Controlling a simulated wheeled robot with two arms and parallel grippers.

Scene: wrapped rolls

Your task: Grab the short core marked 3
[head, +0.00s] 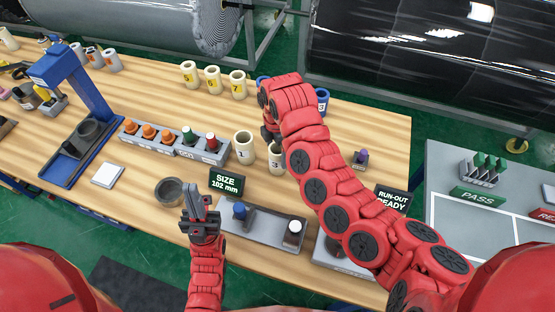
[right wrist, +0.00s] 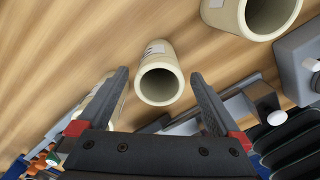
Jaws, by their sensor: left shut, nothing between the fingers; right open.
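The short cream core marked 3 (head: 276,160) stands on the wooden table in the head view, just right of the core marked 1 (head: 243,148). My right gripper (head: 269,134) is above and behind it, partly hidden by its own arm. In the right wrist view my right gripper is open, and a hollow cream core (right wrist: 158,80) shows between and beyond its fingers. That core's label is too small to read. Another core (right wrist: 98,108) is partly behind the left finger. My left gripper (head: 197,199) is shut and empty near the dark bowl.
A rack of orange, green and red plugs (head: 172,146) lies left of core 1. A size display (head: 227,183) and a grey fixture (head: 262,229) are in front. Blue-marked cores (head: 322,100) sit behind my right arm.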

